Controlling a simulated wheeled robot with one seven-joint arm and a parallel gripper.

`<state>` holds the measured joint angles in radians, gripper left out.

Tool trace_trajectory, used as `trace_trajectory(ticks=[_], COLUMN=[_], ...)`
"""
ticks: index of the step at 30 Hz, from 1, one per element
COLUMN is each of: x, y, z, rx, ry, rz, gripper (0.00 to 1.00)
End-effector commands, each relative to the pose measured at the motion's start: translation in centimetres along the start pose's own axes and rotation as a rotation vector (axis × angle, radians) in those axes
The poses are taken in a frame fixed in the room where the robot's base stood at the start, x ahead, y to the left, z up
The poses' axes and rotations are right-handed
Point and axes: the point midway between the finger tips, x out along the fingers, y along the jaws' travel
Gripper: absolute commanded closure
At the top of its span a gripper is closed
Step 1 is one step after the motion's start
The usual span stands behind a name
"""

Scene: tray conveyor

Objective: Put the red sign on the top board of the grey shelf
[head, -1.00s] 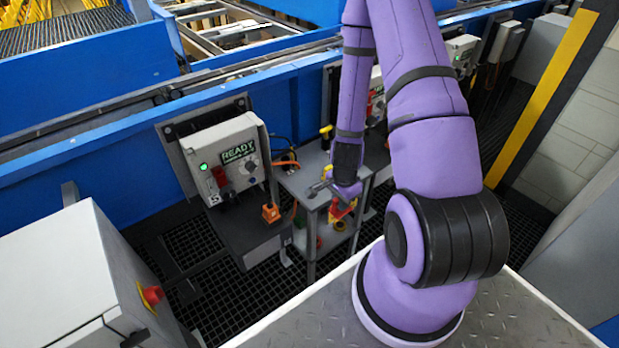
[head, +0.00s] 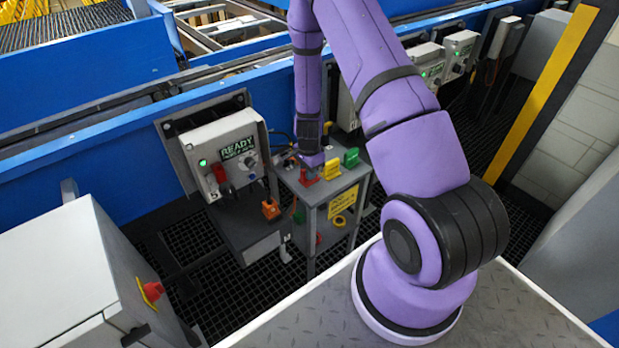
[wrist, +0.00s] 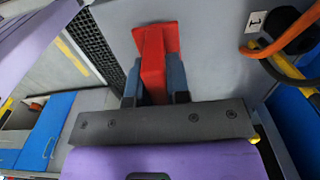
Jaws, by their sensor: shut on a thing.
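The red sign (head: 309,179) is at the left part of the top board of the grey shelf (head: 312,193). My gripper (head: 308,169) is directly above it. In the wrist view the red sign (wrist: 153,55) is held between the two blue-grey fingers of my gripper (wrist: 154,82), with its wider red base beyond the fingertips over a grey surface. I cannot tell whether its base touches the board.
A control box reading READY (head: 225,150) stands left of the shelf, with an orange padlock (head: 270,209) below it. Yellow and red items lie on the shelf's lower level. An orange cable (wrist: 290,36) shows at the right of the wrist view. A blue conveyor wall (head: 100,130) runs behind.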

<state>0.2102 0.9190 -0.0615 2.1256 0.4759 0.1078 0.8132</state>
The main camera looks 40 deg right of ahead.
Motion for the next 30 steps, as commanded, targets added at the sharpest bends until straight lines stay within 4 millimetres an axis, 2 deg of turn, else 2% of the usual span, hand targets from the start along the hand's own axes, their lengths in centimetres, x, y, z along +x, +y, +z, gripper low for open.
trace_trajectory(ticks=[3,6,17,18,21,30], x=[1.9,2.8,3.1,3.1,3.1,2.9], y=[0.2,0.2,0.2,0.2,0.2,0.2], z=[-0.1,-0.1,-0.1,-0.1,-0.1,-0.1], rx=[0.004,0.003,0.002,0.002,0.002,0.002], ry=[-0.001,-0.001,0.0,0.0,0.0,0.0], rz=[0.004,0.003,0.002,0.002,0.002,0.002], gripper=[1.0,1.0,1.0,0.76,0.58,0.58])
